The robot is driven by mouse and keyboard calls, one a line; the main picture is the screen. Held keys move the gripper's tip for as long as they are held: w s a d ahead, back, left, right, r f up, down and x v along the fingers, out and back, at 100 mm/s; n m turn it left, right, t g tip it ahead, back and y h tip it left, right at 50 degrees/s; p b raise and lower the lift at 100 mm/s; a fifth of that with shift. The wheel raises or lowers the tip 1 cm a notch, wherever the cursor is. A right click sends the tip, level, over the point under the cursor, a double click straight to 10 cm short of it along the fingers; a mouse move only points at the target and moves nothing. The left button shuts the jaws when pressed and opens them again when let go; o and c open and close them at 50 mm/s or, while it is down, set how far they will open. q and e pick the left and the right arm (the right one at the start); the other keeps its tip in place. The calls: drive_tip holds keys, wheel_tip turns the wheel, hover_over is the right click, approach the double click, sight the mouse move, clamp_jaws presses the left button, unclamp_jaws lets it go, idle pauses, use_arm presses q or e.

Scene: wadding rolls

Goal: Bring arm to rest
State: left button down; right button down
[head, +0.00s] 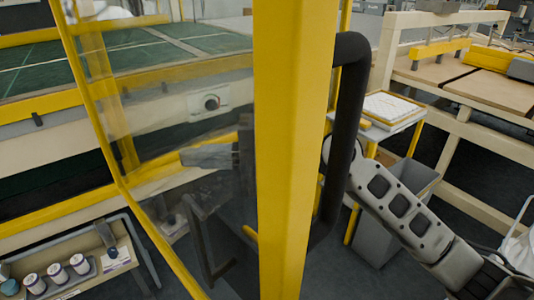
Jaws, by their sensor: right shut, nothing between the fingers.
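My right arm (400,210) comes in from the lower right and passes behind the black door handle (350,120) and the yellow post (280,150). My right gripper (190,156) shows dimly through the clear panel, left of the post, pointing left. It looks shut and empty. The wrist between is hidden by the post. White rolls (57,273) stand in a row on a low tray at the lower left, well below the gripper. My left gripper is not in view.
A clear panel (150,100) with a yellow frame fills the left-centre. A green-topped machine bed (130,50) lies behind it. A grey bin (375,240) stands behind my right arm, near a small stand with a white tray (392,108). A wooden-topped bench (490,90) is at the right.

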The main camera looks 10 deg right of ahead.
use_arm(q)
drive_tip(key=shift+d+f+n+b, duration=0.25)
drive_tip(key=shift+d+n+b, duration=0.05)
drive_tip(key=shift+b, duration=0.7)
use_arm(e)
drive_tip(key=s+d, duration=0.2)
drive_tip(key=d, duration=0.7)
drive_tip(key=shift+s+d, duration=0.3)
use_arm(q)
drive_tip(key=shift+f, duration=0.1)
use_arm(e)
drive_tip(key=shift+f, duration=0.2)
